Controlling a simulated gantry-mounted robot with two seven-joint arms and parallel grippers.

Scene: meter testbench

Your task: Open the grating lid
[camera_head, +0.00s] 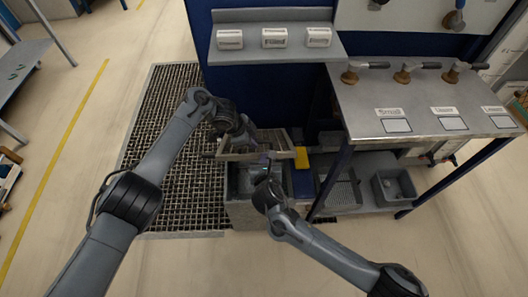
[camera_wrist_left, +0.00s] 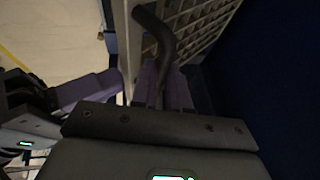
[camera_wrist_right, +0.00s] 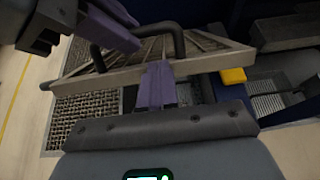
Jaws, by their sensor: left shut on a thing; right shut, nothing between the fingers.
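The grating lid (camera_head: 278,155) is raised and tilted above the grey bin (camera_head: 240,207) in the head view. It has a pale frame and bars, and a dark bent handle (camera_wrist_left: 157,40) shows in the left wrist view. My left gripper (camera_head: 250,142) is shut on this handle at the lid's far side. My right gripper (camera_head: 263,164) is shut and empty, close to the lid's near edge. In the right wrist view its purple fingers (camera_wrist_right: 158,85) overlap the lid frame (camera_wrist_right: 110,76); I cannot tell whether they touch it. The bin's inside is partly hidden.
A yellow block (camera_head: 301,158) stands right of the lid. A low shelf holds a perforated tray (camera_head: 343,193) and a grey box (camera_head: 394,187) under the metal bench (camera_head: 440,95). Floor grating (camera_head: 170,150) lies left, and a dark blue wall stands behind.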

